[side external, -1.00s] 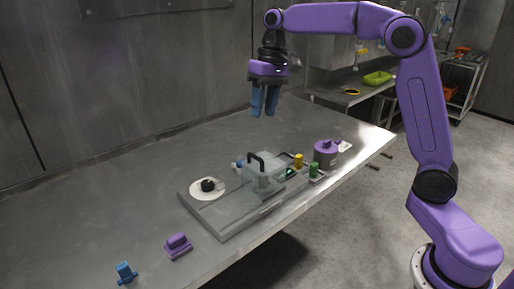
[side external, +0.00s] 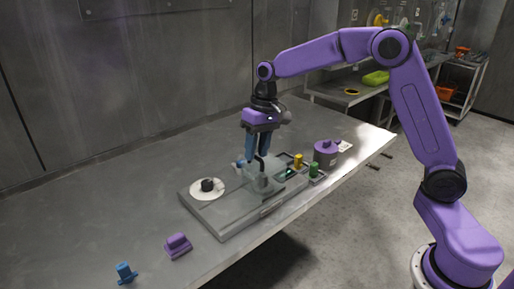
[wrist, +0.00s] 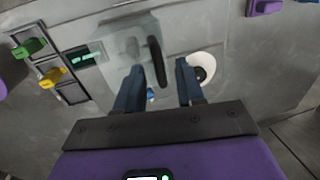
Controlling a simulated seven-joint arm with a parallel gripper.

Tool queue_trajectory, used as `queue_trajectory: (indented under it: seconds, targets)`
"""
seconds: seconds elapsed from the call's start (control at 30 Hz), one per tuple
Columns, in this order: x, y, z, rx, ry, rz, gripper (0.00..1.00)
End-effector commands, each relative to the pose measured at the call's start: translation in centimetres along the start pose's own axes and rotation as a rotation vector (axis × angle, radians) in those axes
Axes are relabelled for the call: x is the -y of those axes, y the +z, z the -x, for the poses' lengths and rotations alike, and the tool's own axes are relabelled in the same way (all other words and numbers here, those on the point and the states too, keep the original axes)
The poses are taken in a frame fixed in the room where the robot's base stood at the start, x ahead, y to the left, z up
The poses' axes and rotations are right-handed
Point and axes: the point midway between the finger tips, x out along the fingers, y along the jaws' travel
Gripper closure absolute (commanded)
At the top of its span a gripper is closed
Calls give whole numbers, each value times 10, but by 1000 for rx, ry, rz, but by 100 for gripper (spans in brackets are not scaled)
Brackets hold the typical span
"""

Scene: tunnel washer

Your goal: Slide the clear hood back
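The clear hood (side external: 262,184) is a see-through box with a black bar handle on top, on the grey washer base (side external: 225,222). It also shows in the wrist view (wrist: 122,42). My gripper (side external: 256,161) points down at the hood's handle, its blue fingers overlapping the handle in the side view. In the wrist view my gripper (wrist: 160,66) is open, with the black handle (wrist: 157,62) showing between the fingertips. I see a gap on both sides of the handle. Whether the fingertips reach below the handle's top is hard to tell.
A white disc with a black knob (side external: 207,185) lies on the base, left of the hood. Yellow (side external: 298,160) and green (side external: 314,169) knobs and a purple pot (side external: 326,153) stand right of it. Purple (side external: 178,246) and blue (side external: 125,273) pieces lie front left.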

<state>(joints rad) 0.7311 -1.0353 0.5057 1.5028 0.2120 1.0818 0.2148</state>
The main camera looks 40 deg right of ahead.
Motion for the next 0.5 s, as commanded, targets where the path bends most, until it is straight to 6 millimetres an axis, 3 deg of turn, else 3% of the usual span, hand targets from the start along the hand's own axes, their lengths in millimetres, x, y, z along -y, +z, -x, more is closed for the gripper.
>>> queue_trajectory:
  seconds: [0.07,0.2,0.5]
  targets:
    - [0,0,0,0,0,0,62]
    - [0,0,0,0,0,0,100]
    - [10,0,-2,1,0,4,100]
